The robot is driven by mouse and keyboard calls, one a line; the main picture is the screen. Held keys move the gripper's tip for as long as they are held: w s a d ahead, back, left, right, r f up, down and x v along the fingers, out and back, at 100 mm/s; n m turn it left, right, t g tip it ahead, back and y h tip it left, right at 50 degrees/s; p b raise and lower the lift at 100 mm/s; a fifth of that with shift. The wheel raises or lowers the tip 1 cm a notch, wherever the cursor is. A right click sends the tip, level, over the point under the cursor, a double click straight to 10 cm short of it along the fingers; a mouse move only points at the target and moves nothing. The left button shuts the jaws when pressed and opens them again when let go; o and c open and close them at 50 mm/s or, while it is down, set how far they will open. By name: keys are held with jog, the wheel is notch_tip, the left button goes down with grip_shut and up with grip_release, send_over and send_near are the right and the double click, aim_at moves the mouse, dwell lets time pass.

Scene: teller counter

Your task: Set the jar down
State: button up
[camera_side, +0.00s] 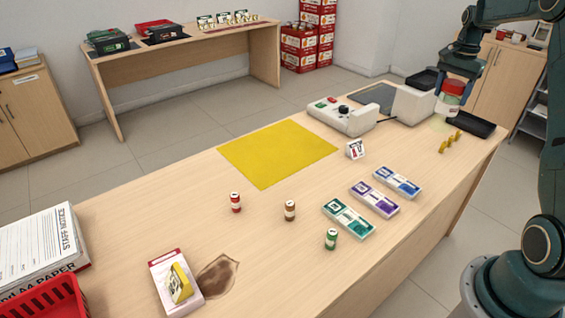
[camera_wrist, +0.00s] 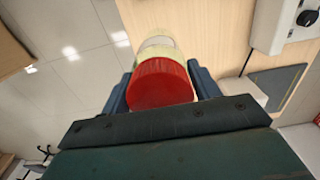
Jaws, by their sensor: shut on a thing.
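The jar (camera_side: 449,100), with a red lid, is between the fingers of my gripper (camera_side: 452,92) at the far right end of the counter (camera_side: 130,215). It looks upright in the side view and appears held above the counter top. In the wrist view, the red lid (camera_wrist: 160,86) fills the space between the two dark fingers of my gripper (camera_wrist: 162,92). The jar's body is mostly hidden behind the lid there. A pale yellow-green patch (camera_side: 440,124) shows just below the jar; I cannot tell exactly what it is.
A black tray (camera_side: 474,124) is close at the right of the jar, and a white machine (camera_side: 410,106) close at its left. Small yellow pieces (camera_side: 450,142) lie in front. A yellow mat (camera_side: 275,153) and banded note bundles (camera_side: 374,199) lie farther off. The counter edge is near.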

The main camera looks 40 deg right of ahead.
aim_at(446, 110)
notch_tip(446, 110, down, 14)
jog(key=shift+r, duration=0.15)
dwell(0.3)
jog(key=shift+f, duration=2.25)
jog(key=o, duration=1.5)
jog(key=shift+c, duration=0.2)
notch_tip(446, 110, up, 12)
jog(key=shift+r, duration=0.1)
